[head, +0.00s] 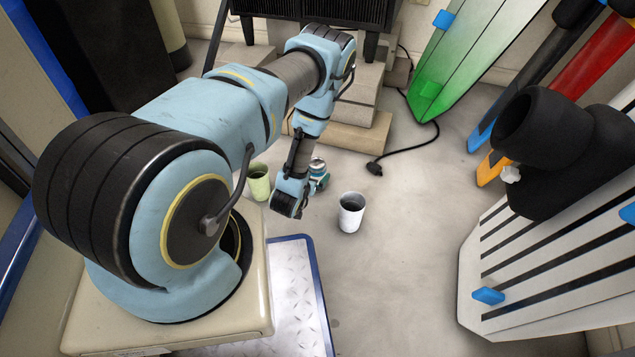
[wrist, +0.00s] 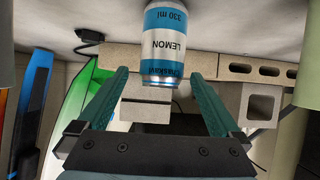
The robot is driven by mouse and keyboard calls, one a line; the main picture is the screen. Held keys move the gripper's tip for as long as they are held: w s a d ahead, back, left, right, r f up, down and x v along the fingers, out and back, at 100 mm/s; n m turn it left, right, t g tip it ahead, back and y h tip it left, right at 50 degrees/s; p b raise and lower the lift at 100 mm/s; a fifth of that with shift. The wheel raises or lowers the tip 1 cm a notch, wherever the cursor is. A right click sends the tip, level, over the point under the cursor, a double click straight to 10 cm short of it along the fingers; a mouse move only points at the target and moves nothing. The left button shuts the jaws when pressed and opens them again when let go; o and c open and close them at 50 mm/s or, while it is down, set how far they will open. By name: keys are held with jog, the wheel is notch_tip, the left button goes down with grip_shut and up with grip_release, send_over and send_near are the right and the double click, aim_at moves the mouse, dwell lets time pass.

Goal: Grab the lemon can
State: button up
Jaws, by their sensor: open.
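The lemon can (wrist: 165,45) is silver and blue with "LEMON" and "330 ml" on it. It appears upside down at the top middle of the wrist view. My gripper (wrist: 159,74) is open, with one teal finger to each side of the can's near end in the picture. Gaps show between the can and both fingers, so no grip is seen. In the head view the can (head: 318,164) stands on the floor beside my gripper (head: 320,182), which partly hides it.
A white cup (head: 351,214) stands right of the can and a green cup (head: 259,183) to its left. Concrete blocks (head: 345,135) lie behind. A black cable with a plug (head: 374,168) lies on the floor. Open floor extends to the right of the white cup.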

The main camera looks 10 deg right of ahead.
jog(key=b+x, duration=0.4)
jog(key=x, duration=0.4)
jog(key=shift+w, duration=0.2)
jog(key=shift+w+d+f, duration=0.1)
jog(key=shift+w, duration=0.2)
grip_shut()
dwell(0.4)
